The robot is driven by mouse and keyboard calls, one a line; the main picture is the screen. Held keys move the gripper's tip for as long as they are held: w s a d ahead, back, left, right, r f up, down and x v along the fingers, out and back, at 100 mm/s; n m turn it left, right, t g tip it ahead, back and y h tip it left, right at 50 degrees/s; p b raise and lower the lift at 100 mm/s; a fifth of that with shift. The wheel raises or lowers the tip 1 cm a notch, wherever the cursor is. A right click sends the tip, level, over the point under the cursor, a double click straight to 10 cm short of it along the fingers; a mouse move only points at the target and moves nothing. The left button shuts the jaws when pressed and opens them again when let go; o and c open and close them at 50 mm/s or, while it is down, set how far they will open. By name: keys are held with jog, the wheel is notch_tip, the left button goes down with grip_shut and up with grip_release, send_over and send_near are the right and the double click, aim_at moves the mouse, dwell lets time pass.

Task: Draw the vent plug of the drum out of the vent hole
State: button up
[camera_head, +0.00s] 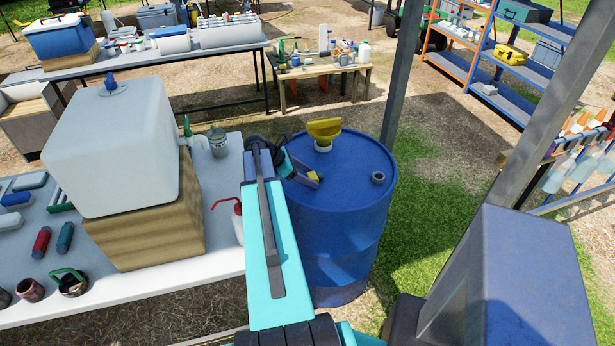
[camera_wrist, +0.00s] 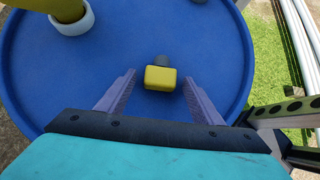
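The blue drum (camera_head: 340,225) stands upright right of the white table. The vent plug shows a yellow block-shaped top (camera_wrist: 160,79) with a small grey round part behind it in the wrist view. In the head view its yellow top (camera_head: 313,176) shows beside my gripper, over the drum lid. My gripper (camera_wrist: 160,98) is open. Its two fingers are left and right of the plug, with a gap on each side. The vent hole is hidden, and I cannot tell how deep the plug sits.
A yellow funnel (camera_head: 324,129) stands in a white collar on the drum lid; it also shows in the wrist view (camera_wrist: 62,8). A small dark round fitting (camera_head: 378,177) is at the lid's right. A red-spouted bottle (camera_head: 238,222) and a white water container (camera_head: 125,145) stand left. A metal post (camera_head: 400,75) rises behind the drum.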

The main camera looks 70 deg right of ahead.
jog(key=b+v, duration=0.3)
jog(key=v, duration=1)
jog(key=shift+w+a+r, duration=0.2)
jog(key=shift+r, duration=0.1)
dwell(0.9)
